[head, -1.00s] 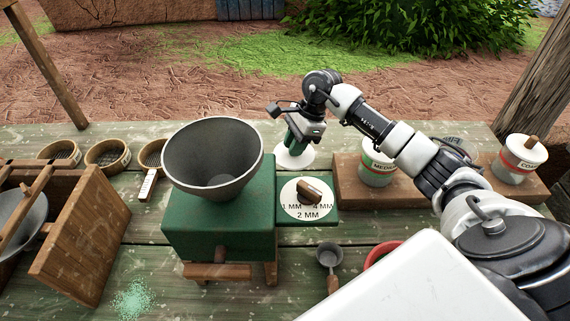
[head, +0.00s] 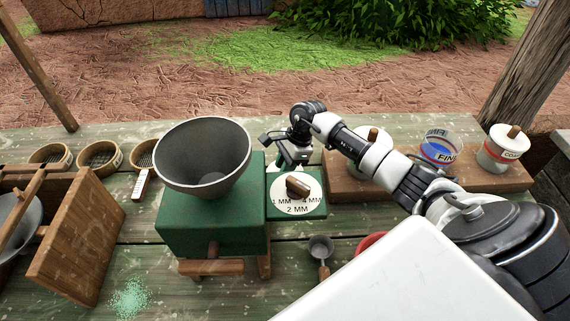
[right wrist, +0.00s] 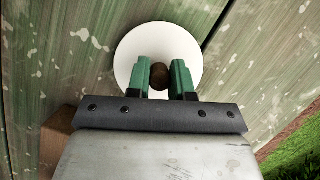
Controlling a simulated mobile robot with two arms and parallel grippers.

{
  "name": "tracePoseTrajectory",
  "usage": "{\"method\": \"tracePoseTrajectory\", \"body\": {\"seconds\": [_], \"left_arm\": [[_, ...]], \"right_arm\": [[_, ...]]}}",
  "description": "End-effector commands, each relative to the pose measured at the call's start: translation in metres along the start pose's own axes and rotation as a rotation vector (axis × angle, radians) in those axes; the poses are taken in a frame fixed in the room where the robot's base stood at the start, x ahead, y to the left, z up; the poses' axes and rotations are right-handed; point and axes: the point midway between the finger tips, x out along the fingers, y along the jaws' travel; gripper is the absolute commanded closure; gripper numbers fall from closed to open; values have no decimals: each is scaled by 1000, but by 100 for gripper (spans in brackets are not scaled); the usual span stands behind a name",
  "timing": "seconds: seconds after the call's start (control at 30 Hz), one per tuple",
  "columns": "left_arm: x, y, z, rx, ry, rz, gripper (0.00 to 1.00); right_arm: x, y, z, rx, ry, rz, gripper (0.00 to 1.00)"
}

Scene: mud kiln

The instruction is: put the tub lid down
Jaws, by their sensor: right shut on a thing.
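The tub lid (right wrist: 158,42) is a white disc with a round brown knob (right wrist: 159,76). In the right wrist view my right gripper (right wrist: 160,86) is shut on this knob, one green finger on each side. In the head view my right gripper (head: 291,158) is low over the table, just behind the dial plate of the green mill; the lid is largely hidden there. I cannot tell whether the lid touches the table. The tub marked FINE (head: 440,154) stands open with blue inside. My left gripper is not in view.
The green mill (head: 210,225) with its grey bowl (head: 203,155) stands left of the gripper. A wooden board (head: 345,187) at right bears the tubs, including a lidded COARSE one (head: 503,150). A small scoop (head: 320,248) lies in front. Several sieves (head: 98,157) sit at left.

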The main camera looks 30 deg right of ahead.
Motion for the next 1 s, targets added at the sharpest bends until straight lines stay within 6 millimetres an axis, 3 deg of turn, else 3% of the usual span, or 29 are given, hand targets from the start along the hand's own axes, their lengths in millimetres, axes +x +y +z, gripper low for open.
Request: {"method": "tracePoseTrajectory", "body": {"seconds": [0.03,0.2,0.57,1.0], "left_arm": [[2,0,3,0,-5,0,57],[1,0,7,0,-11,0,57],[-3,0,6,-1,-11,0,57],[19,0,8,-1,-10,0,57]], "right_arm": [[1,0,0,0,0,0,76],[1,0,0,0,0,0,53],[-5,0,1,0,1,-2,53],[-91,-1,0,-1,2,-3,53]]}}
